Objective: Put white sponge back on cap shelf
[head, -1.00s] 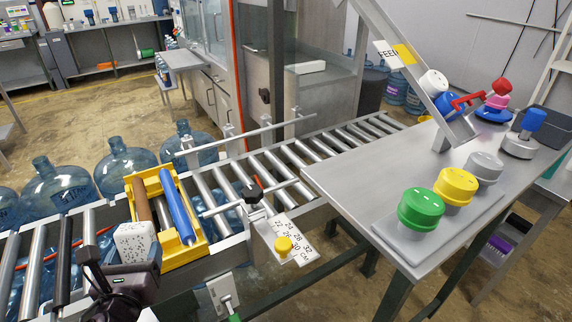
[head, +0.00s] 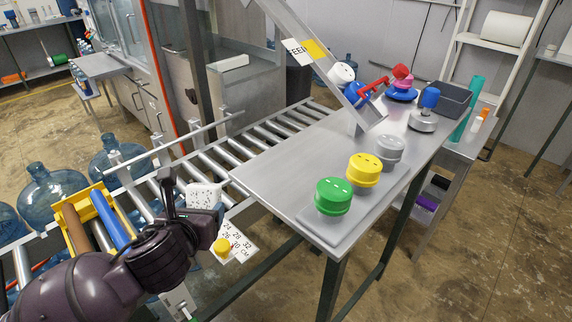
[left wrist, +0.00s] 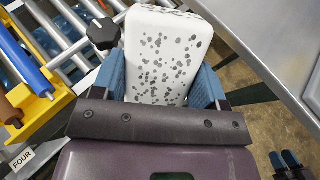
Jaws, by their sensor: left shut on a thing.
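The white sponge with dark speckles (head: 203,195) is held in my left gripper (head: 192,205), above the front edge of the conveyor. In the left wrist view the sponge (left wrist: 166,55) sits between the two blue fingers of the left gripper (left wrist: 165,90). A steel table (head: 290,165) stands to the right of the sponge, with green, yellow and grey caps (head: 334,195) on a grey plate along its front. I cannot tell which surface is the cap shelf.
A slanted metal chute (head: 318,60) reaches down to the table. The table's near left part is clear.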

